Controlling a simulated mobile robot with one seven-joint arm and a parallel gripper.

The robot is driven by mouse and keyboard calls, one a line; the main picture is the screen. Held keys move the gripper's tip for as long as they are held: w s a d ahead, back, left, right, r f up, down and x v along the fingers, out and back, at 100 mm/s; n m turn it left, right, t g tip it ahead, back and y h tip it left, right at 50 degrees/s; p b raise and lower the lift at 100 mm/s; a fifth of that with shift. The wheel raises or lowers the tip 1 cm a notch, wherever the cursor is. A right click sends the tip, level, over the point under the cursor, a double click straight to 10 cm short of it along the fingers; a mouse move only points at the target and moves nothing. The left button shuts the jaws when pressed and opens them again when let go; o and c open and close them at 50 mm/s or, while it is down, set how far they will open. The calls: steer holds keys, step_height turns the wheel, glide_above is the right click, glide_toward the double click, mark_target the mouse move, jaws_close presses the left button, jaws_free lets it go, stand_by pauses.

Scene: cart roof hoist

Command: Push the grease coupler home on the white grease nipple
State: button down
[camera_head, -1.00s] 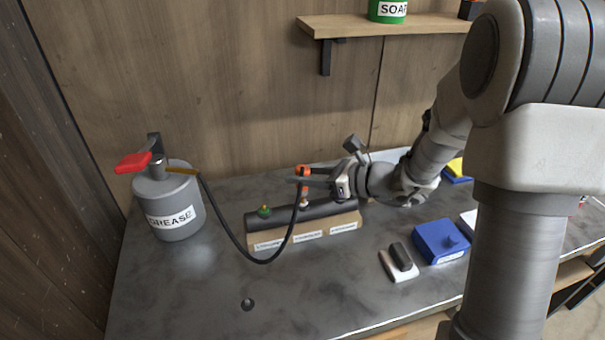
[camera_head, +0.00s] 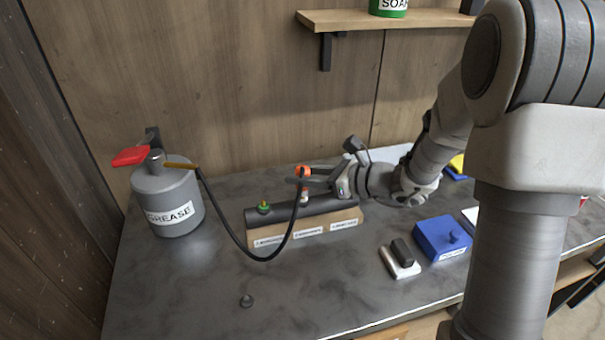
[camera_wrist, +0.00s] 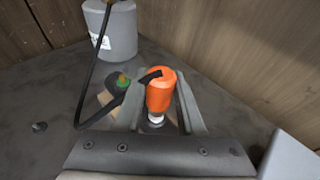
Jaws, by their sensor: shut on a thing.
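My gripper (camera_head: 306,179) is shut on the orange grease coupler (camera_wrist: 160,93), with a finger on each side of it in the wrist view. The coupler also shows in the head view (camera_head: 303,171), with the black hose (camera_head: 246,247) attached. The white grease nipple (camera_wrist: 156,119) shows just below the coupler's lower end in the wrist view, and as a small pale spot in the head view (camera_head: 304,197). I cannot tell whether the coupler is seated on it. The nipple stands on a dark bar (camera_head: 330,206) on a wooden block with labels.
A green nipple (camera_head: 263,207) is on the bar's left end. The grey grease pot (camera_head: 172,198) with a red handle stands at left. A blue box (camera_head: 441,239) and a white-and-black block (camera_head: 400,260) lie at right. A small dark knob (camera_head: 247,301) lies in front.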

steer(key=shift+f+b, duration=0.5)
steer(key=shift+f, duration=0.2)
steer(key=shift+c, duration=2.2)
jaws_free()
steer(key=shift+r, duration=0.1)
steer(key=p+v, duration=0.3)
steer(key=v, duration=1.4)
steer(key=shift+s+d, duration=0.15)
